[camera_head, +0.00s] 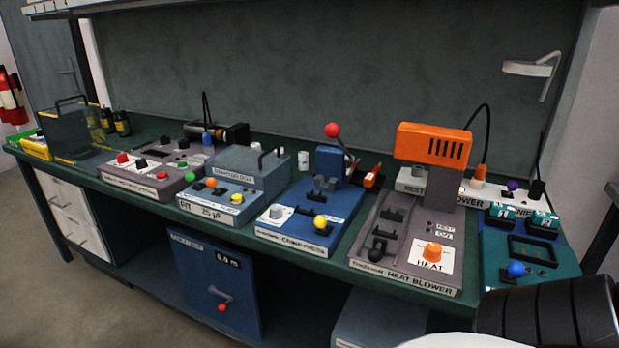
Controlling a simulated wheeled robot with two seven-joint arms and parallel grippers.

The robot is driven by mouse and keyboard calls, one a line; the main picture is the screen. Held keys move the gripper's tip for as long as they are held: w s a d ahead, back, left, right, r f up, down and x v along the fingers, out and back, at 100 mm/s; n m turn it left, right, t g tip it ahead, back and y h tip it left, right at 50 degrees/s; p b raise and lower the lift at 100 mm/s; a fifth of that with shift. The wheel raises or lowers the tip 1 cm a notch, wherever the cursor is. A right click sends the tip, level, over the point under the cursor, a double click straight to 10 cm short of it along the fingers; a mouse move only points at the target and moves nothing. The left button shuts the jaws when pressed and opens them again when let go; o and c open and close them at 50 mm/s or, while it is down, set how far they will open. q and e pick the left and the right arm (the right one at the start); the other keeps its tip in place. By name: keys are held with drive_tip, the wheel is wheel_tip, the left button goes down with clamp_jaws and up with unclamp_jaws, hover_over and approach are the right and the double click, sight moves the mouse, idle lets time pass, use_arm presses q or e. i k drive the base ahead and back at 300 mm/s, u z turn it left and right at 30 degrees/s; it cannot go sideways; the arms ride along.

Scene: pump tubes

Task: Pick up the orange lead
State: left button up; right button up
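An orange plug (480,172) with a dark cable (488,122) arching over its top stands upright behind the orange-headed heat blower (431,146). It sits at a white labelled strip (466,190) at the back right of the bench; whether it is seated in a socket is too small to tell. The heat blower's orange head is just left of the cable and hides part of that area. Neither gripper is in view. A black ribbed part at the lower right appears to be my own arm.
The green bench (330,262) is crowded with devices. A blue crimp press (305,222) with a red-knobbed lever is left of the blower. A teal unit (528,262) is at the right. A purple knob (513,185) and black plug (537,189) are near the orange plug.

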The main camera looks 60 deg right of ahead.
sight(369, 180)
drive_tip(key=u, duration=0.05)
drive_tip(key=i, duration=1.25)
drive_tip(key=z, duration=1.8)
